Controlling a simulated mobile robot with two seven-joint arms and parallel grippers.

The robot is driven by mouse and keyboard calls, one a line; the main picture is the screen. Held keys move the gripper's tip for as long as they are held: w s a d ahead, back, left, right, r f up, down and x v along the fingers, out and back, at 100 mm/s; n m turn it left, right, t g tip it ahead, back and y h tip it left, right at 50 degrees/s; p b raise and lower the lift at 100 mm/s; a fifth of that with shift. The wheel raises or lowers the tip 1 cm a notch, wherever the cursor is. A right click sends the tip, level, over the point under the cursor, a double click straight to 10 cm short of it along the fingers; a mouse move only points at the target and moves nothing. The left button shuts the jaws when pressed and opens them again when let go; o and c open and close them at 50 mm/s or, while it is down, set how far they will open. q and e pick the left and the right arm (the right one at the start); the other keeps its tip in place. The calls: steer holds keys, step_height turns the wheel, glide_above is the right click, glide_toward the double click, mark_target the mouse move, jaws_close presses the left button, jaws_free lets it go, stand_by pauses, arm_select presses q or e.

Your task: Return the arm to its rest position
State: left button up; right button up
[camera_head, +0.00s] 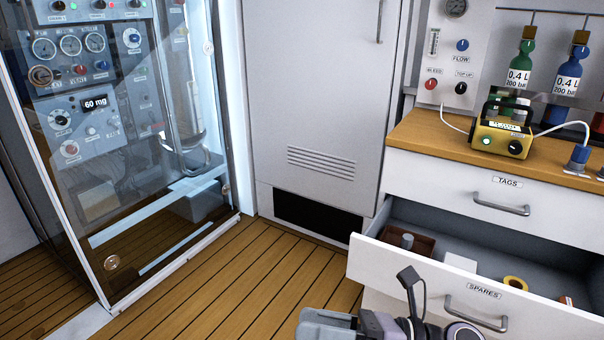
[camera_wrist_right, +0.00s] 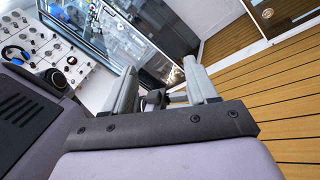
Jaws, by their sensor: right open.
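My right gripper (camera_head: 328,320) is at the bottom edge of the head view, low in front of the open drawer and over the wooden floor. My right arm (camera_head: 400,325) shows beside it, partly cut off by the frame's edge. In the right wrist view the two fingers of the right gripper (camera_wrist_right: 161,72) stand apart with nothing between them. The fingers point toward the glass door and the floor. My left gripper is not in view.
The open SPARES drawer (camera_head: 366,262) juts out close to my right arm. Above it, a yellow device (camera_head: 490,140) stands on the wooden counter (camera_head: 425,130). A glass-fronted cabinet (camera_head: 120,180) is at the left. The wooden floor (camera_head: 230,285) between is clear.

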steer(key=w+d+m+t+h, duration=0.1)
steer(key=d+m+t+h, duration=0.25)
steer(key=m+t, duration=0.6)
steer(key=w+d+m+t+h, duration=0.25)
steer(key=m+t+h, duration=0.2)
steer(key=m, duration=1.05)
steer(key=s+d+f+m+g+h, duration=0.3)
steer(key=s+f+m, duration=0.2)
steer(key=f+m, duration=0.3)
steer(key=s+d+f+m+g+h, duration=0.3)
steer(key=s+f+m+h, duration=0.15)
steer(key=f+m, duration=0.35)
arm_select(q)
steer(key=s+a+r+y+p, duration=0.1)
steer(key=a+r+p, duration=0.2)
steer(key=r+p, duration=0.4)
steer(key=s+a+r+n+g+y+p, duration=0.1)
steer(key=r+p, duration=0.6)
steer(key=p, duration=1.1)
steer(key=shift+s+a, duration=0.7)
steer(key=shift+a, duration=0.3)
arm_select(e)
steer(key=s+d+r, duration=0.1)
steer(key=d+r, duration=0.2)
steer(key=r, duration=0.4)
steer(key=s+d+r+m+h, duration=0.1)
steer(key=s+d+r, duration=0.1)
steer(key=r, duration=0.6)
steer(key=shift+d+g, duration=0.3)
steer(key=shift+d, duration=0.2)
